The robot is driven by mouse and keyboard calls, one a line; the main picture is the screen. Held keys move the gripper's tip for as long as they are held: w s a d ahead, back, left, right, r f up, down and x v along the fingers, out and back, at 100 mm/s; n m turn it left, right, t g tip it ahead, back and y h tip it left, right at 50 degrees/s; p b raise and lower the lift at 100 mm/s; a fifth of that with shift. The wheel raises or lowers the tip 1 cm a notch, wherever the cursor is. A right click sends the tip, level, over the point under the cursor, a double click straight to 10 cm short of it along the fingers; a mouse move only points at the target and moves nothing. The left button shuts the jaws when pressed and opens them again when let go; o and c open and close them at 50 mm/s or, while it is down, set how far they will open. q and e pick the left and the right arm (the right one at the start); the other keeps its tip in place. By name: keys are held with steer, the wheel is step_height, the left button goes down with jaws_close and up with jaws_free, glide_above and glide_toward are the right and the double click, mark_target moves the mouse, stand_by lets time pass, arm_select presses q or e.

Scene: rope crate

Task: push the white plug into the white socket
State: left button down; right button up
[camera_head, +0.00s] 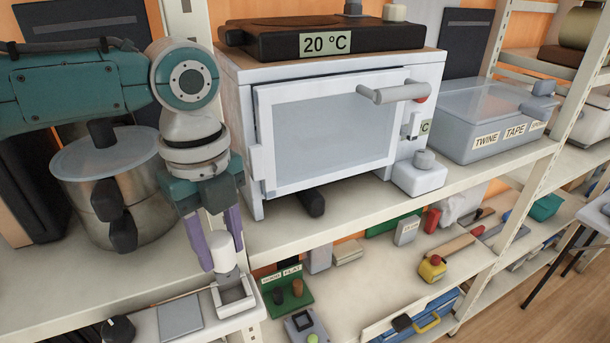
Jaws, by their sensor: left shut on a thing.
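My left gripper (222,257) points down from my teal and white arm, with two purple fingers. It is shut on the white plug (223,251), a pale cylinder held upright between the fingers. The white socket (236,308), a small open-topped box, is directly below at the front edge of the shelf. The plug's lower end is at the socket's opening; I cannot tell how far inside it is. My right gripper is out of view.
A white oven (330,130) stands behind on the shelf. A lidded metal pot (142,200) is at the left, beside my arm. A flat grey panel (180,317) and black knob (117,329) are left of the socket. A lower shelf holds a green board (289,303).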

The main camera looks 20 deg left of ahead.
mark_target(226, 272)
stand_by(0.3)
arm_select(q)
steer(key=shift+f+b, duration=1.15)
steer(key=shift+f, duration=0.55)
steer(key=shift+f+b, duration=1.05)
steer(key=shift+f, duration=0.25)
stand_by(0.5)
steer(key=shift+c, duration=1.8)
jaws_free()
steer(key=shift+r, duration=0.1)
step_height(226, 272, up, 10)
steer(key=shift+f+b, duration=0.1)
steer(key=shift+b, duration=0.8)
